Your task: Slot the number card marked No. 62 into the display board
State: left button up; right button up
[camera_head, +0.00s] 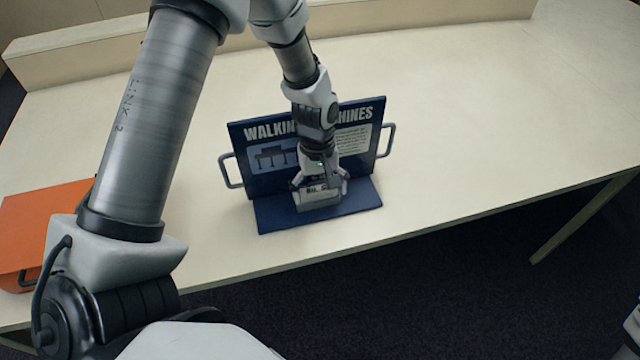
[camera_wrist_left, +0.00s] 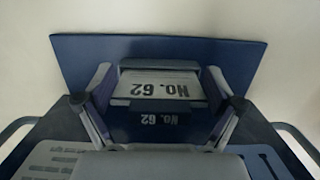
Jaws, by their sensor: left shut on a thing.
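The dark blue display board (camera_head: 354,158), titled "WALKING MACHINES", stands upright on its flat blue base (camera_head: 355,200). A metal handle sits on each side. My left gripper (camera_head: 320,190) reaches down in front of the board, hiding part of its face. In the left wrist view its fingers (camera_wrist_left: 160,90) are shut on the number card (camera_wrist_left: 155,87), which reads "No. 62" on a pale face. A second "No. 62" shows in white on dark blue just below it. A grey holder (camera_wrist_left: 213,82) frames the card; how deep the card sits in it I cannot tell.
The board stands on a cream table (camera_head: 460,130) near its front edge. An orange case (camera_head: 40,225) lies at the left, beside my left arm. A raised ledge (camera_head: 250,40) runs along the back. The tabletop right of the board is clear.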

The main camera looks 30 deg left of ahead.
pick_arm(q)
jog(key=shift+f, duration=0.9)
dwell(1.1)
jog(key=o, duration=0.7)
notch_tip(320, 180, up, 8)
jog(key=p, duration=0.7)
jog(key=shift+f+p, duration=0.25)
jog(key=shift+p, duration=0.05)
jog(key=shift+s, duration=0.1)
dwell(0.3)
